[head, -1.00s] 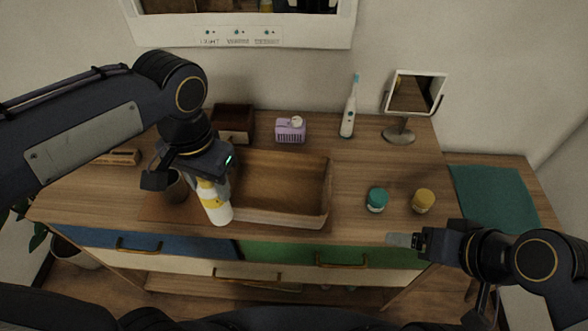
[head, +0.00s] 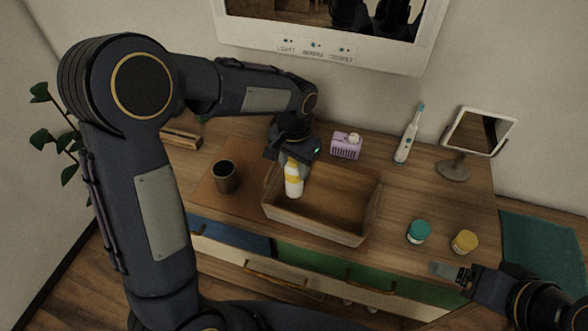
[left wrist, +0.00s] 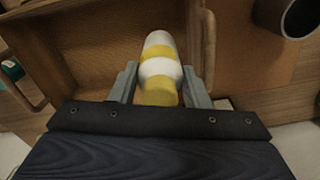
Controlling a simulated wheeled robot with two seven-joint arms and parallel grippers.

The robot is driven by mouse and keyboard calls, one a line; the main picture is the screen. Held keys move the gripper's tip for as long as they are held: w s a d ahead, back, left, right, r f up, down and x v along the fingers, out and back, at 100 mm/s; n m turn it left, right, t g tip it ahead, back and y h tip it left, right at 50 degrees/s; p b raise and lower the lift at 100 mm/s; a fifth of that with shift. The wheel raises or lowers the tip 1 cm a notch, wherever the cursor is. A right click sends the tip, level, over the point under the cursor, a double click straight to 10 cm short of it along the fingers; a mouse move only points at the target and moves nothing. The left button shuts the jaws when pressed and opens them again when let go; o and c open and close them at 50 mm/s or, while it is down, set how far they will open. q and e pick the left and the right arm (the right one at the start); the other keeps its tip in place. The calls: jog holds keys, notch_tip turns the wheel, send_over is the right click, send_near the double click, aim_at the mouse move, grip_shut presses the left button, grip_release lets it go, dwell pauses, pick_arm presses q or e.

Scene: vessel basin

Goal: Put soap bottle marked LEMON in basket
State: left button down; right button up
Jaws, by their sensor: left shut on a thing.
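The soap bottle (head: 293,180) is white with yellow bands; I cannot read its label. In the head view it is over the left end of the wooden basket (head: 335,233), nearly upright. I cannot tell whether its base touches the basket floor. My left gripper (head: 291,160) is shut on the bottle's upper part. In the left wrist view the bottle (left wrist: 160,68) lies between the two fingers (left wrist: 160,85), with the basket's wall and handle beside it. My right gripper (head: 450,271) is near the front right edge of the counter, away from the basket; its jaw opening is unclear.
A dark cup (head: 225,178) stands left of the basket on a brown mat (head: 205,200). A purple soap holder (head: 346,147), electric toothbrush (head: 408,135) and mirror (head: 478,131) stand behind. A teal jar (head: 418,232) and yellow jar (head: 464,242) stand to the right.

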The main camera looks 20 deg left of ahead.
pick_arm(q)
jog(key=shift+s+f, duration=0.1)
jog(key=shift+f, duration=1.2)
jog(key=shift+f, duration=0.1)
jog(key=shift+f, duration=0.15)
jog(key=c, duration=0.8)
grip_release()
